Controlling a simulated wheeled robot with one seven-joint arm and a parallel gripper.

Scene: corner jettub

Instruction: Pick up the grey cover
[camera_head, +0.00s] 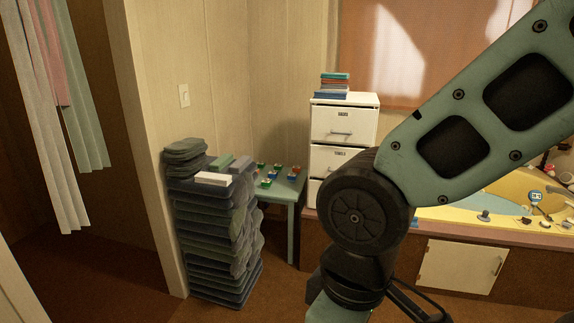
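A tall stack of folded dark grey-blue cloth-like pieces (215,240) stands on the floor left of centre, against the wall corner. On its top, at the back left, sits a smaller pile of grey folded pieces (185,150). A white block (213,179), a green block (221,162) and a grey block (240,164) also lie on top. I cannot tell which of the grey things is the grey cover. My arm crosses the right half of the view and runs out at the bottom edge; my gripper is not in view.
A small teal table (291,190) with several small coloured items stands right of the stack. Behind it is a white drawer cabinet (345,123) with books (333,85) on top. A tub with a brown surround (395,260) fills the right. Bare floor shows in front.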

